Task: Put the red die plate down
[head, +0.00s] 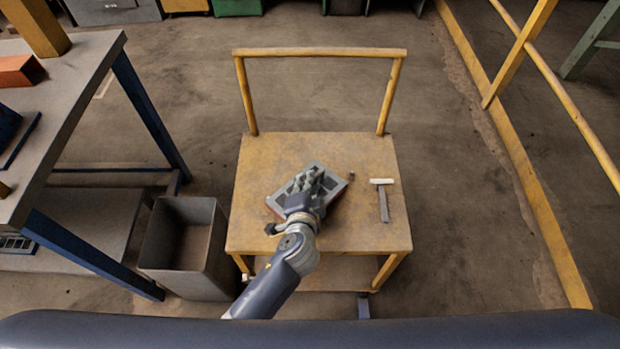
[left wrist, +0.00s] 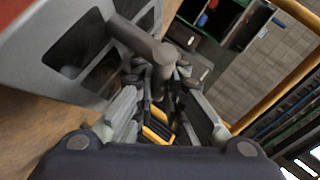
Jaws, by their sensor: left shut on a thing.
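The red die plate (head: 337,184) shows a grey, slotted top face and a red side. It is over the middle of the yellow trolley's top (head: 270,155). I cannot tell whether it rests on the top or hangs just above it. My left gripper (head: 305,190) reaches over the plate from the front and covers its middle. In the left wrist view my left gripper (left wrist: 163,85) is shut on a grey post on the plate (left wrist: 78,28), whose face and red edge fill the upper left. My right gripper is not in view.
A hammer-like tool (head: 384,205) lies on the trolley right of the plate, near a small brown piece (head: 351,174). The trolley has a raised yellow handle (head: 320,52) at the back. An open grey bin (head: 160,240) and a workbench (head: 75,75) stand at left.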

